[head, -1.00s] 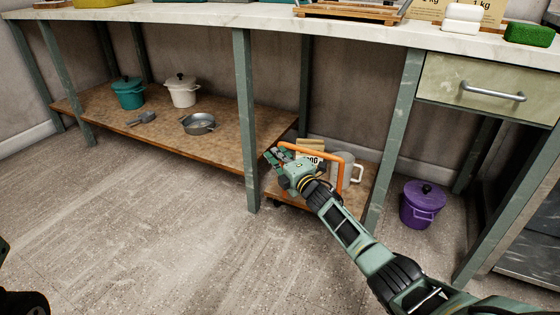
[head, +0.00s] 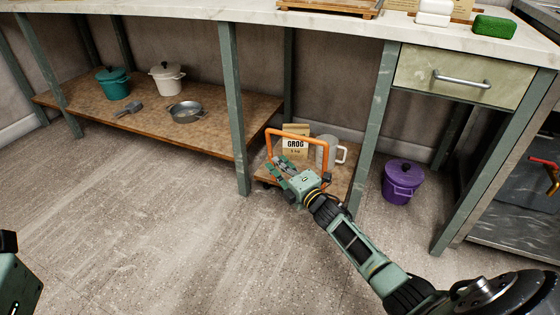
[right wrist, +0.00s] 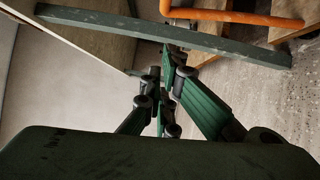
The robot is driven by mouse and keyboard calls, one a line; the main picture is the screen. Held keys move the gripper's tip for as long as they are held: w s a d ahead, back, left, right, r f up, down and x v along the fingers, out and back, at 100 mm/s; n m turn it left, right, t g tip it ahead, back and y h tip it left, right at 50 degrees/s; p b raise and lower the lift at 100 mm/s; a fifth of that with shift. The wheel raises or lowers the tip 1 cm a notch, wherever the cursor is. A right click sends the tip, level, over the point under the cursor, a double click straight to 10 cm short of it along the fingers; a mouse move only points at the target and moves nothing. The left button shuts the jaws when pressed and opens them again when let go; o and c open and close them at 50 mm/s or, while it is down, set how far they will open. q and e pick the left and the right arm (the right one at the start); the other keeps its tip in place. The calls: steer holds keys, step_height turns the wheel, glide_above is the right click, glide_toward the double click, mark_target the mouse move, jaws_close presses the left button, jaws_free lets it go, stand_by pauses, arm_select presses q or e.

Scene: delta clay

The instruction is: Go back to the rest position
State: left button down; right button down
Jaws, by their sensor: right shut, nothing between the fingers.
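My right gripper (head: 282,165) is shut and empty in the head view. It is in front of the low wooden platform (head: 338,183) under the counter, close to the orange handle (head: 290,132) there. In the right wrist view the closed green fingers (right wrist: 168,100) show at the middle, with the orange bar (right wrist: 235,16) above them. I cannot tell whether the fingers touch anything.
A GROG bag (head: 296,146) and a grey-white mug (head: 328,152) stand behind the handle. A counter leg (head: 236,110) rises beside my right gripper. A purple pot (head: 403,182) is on the floor to the right. The floor at the left is clear.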

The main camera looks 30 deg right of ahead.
steer(key=shift+s, duration=0.4)
